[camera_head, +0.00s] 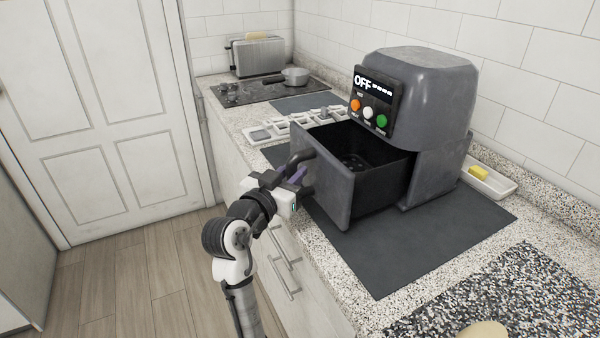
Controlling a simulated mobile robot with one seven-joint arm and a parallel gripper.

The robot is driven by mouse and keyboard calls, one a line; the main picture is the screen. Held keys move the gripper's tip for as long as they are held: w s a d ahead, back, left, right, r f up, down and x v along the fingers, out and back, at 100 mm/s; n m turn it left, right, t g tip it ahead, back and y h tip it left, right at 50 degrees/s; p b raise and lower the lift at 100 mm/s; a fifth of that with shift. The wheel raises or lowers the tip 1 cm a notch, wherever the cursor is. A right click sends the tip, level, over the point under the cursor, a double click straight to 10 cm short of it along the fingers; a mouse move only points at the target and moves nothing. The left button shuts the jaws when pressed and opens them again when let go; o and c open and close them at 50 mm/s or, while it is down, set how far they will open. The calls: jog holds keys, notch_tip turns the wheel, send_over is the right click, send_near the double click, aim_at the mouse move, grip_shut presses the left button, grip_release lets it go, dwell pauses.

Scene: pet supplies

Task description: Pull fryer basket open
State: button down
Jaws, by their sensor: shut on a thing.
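The dark grey air fryer (428,90) stands on a dark mat on the counter, with a front panel reading OFF. Its basket (329,187) is pulled well out to the left, and its black, empty-looking inside shows. The basket handle (303,158) is on the basket's front face, partly hidden by my gripper. My gripper (297,176) is at the handle, shut on it. My arm reaches up from the bottom of the view, left of the counter edge.
A tray with compartments (262,134) lies behind the basket. A toaster (257,55) and a pan (295,75) on the hob (262,92) are farther back. A dish with a yellow block (488,180) is at right. The floor left of my arm is clear.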

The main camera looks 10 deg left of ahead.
jog(key=c, duration=1.3)
grip_release()
jog(key=shift+s, duration=0.1)
jog(key=b+v, duration=0.3)
jog(key=v, duration=1)
jog(key=shift+s+a, duration=0.1)
jog(key=shift+s, duration=0.2)
jog(key=shift+r, duration=0.15)
